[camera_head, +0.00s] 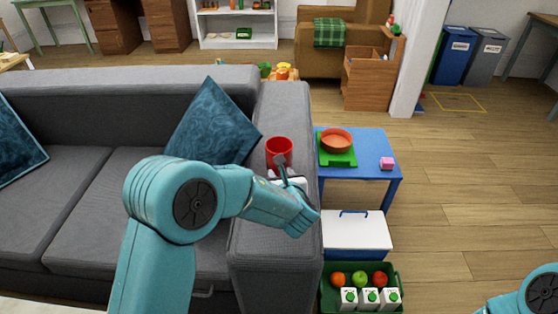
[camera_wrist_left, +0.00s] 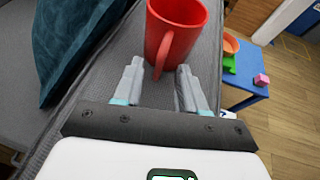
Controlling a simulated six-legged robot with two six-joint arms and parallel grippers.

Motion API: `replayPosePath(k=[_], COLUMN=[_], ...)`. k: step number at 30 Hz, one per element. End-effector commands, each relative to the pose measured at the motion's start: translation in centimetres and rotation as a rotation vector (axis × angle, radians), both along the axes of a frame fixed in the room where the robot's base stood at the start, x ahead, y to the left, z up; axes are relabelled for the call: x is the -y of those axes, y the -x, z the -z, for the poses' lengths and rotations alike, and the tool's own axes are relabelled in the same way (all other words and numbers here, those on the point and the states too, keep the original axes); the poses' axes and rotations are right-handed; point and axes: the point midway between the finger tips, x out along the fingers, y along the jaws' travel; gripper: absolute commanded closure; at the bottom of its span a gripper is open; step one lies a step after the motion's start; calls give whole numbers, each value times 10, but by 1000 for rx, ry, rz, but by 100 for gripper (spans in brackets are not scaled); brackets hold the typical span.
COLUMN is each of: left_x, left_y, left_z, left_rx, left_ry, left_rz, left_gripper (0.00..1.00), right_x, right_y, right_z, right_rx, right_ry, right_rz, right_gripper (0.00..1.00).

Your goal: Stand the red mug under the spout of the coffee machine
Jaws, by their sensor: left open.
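The red mug (camera_head: 279,150) stands upright on the grey sofa's armrest (camera_head: 268,242). In the left wrist view the red mug (camera_wrist_left: 183,22) is just beyond the fingertips, with its handle toward me. My left gripper (camera_head: 281,172) reaches over the armrest beside the mug. In the wrist view my left gripper (camera_wrist_left: 158,78) is open, and its two fingers lie to either side of the mug's handle, with nothing clearly held. The coffee machine is not in view. Only a piece of my right arm shows at the bottom right corner; its gripper is out of view.
A blue table (camera_head: 370,147) with a green board, an orange bowl (camera_head: 336,138) and a pink cube stands right of the armrest. A white-topped blue box (camera_head: 354,229) and a green crate (camera_head: 327,299) of fruit and cartons sit nearer. A blue cushion (camera_head: 213,130) leans left. Floor is clear at right.

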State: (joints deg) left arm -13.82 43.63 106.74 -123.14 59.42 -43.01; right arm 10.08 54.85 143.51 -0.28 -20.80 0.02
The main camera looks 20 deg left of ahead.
Motion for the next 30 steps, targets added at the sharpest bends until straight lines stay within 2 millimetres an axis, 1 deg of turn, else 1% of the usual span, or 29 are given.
replayPosePath(k=[1, 3, 6, 14, 15, 17, 18, 27, 30], left_x=[-6, -11, -15, -16, -16, -16, -16, -16, -16], left_y=[-7, -16, -24, -27, -27, -27, -27, -27, -27], left_z=[5, 9, 11, 12, 12, 12, 12, 10, 3], left_rx=[0, -1, 1, 0, 0, 0, 0, 3, 5], left_ry=[0, 0, 0, -1, -1, -1, 0, -1, -2], left_rz=[-3, -2, -1, 0, 0, 0, 0, 0, 0], left_gripper=[59, 59, 59, 59, 72, 92, 100, 100, 100], right_x=[0, 0, 0, 0, 0, 0, 0, 0, 0], right_y=[0, 0, 0, 0, 0, 0, 0, 0, 0], right_z=[2, 3, 3, 3, 3, 3, 3, 3, 1], right_rx=[0, 0, 0, 0, 0, 0, 0, 0, 0], right_ry=[0, 0, 0, 0, 0, 0, 0, 0, 0], right_rz=[0, 0, 0, 0, 0, 0, 0, 0, 0], right_gripper=[57, 57, 57, 57, 57, 57, 57, 57, 57])
